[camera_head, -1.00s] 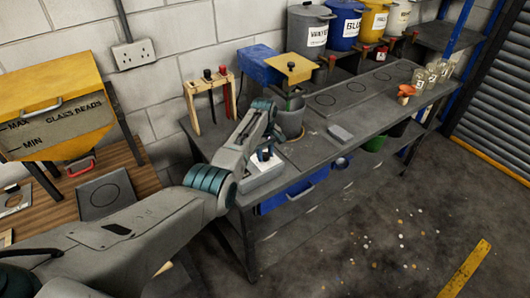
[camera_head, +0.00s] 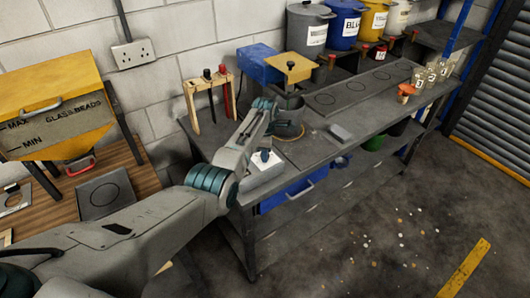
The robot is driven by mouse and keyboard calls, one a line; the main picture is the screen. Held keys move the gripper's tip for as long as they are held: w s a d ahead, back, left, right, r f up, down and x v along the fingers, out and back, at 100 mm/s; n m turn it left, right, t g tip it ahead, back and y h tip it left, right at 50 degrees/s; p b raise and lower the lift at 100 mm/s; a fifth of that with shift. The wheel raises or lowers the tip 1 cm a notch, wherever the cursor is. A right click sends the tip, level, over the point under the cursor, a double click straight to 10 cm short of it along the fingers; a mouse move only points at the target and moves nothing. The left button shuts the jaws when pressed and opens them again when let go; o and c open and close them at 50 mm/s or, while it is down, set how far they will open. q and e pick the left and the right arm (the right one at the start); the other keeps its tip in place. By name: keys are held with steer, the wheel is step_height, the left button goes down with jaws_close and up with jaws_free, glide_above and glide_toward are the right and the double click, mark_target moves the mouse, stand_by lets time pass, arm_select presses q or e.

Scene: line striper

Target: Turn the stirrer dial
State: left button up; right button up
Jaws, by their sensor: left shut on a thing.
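The stirrer, a blue box (camera_head: 259,64) with a yellow head (camera_head: 288,67), stands at the back of the grey bench. A dark grey pot (camera_head: 289,121) stands below the yellow head. My left gripper (camera_head: 275,93) is at the stirrer's lower front, close beside the pot's rim. It is shut, with its fingertips mostly hidden by my wrist. The stirrer dial cannot be made out clearly there. A light box (camera_head: 267,160) with a dark blue knob on top lies nearer the bench's front edge, just right of my forearm. My right gripper is out of view.
A wooden rack (camera_head: 209,92) with several tools stands left of the stirrer. A small grey block (camera_head: 341,133) lies to the right, and an orange-topped funnel (camera_head: 405,90) further along. Lidded paint buckets (camera_head: 344,28) line the back shelf.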

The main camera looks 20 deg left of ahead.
arm_select(q)
steer(key=shift+w+r+n, duration=0.1)
steer(key=shift+n, duration=1)
steer(key=o, duration=0.9)
steer(key=shift+o, duration=0.3)
step_height(320, 180, up, 11)
steer(key=b, duration=0.3)
steer(key=shift+s+b, duration=0.2)
steer(key=shift+b, duration=0.15)
